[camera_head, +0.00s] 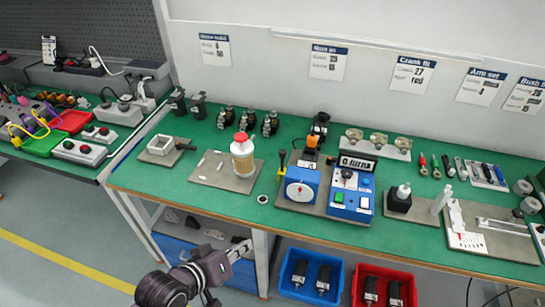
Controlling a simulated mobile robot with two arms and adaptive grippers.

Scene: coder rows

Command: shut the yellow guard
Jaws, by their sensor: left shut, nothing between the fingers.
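A narrow upright yellow piece (281,176) with a dark top stands at the left edge of the blue machine (302,186) with the white dial. It may be the yellow guard seen edge-on; at this size I cannot tell for sure, nor how far open it is. The machine sits on a grey base plate beside a blue control box (351,200) with a green and a white button and a "0 turns" display. My left gripper (240,248) is shut and empty, low in front of the bench edge, below and left of the machine. My right gripper is out of view.
A white container with a red cap (243,157) stands on a board left of the machine. A dark block with a white top (400,198) stands to its right. Blue (310,257) and red (383,270) bins sit below the bench. Green bench top (225,203) is clear near the front left.

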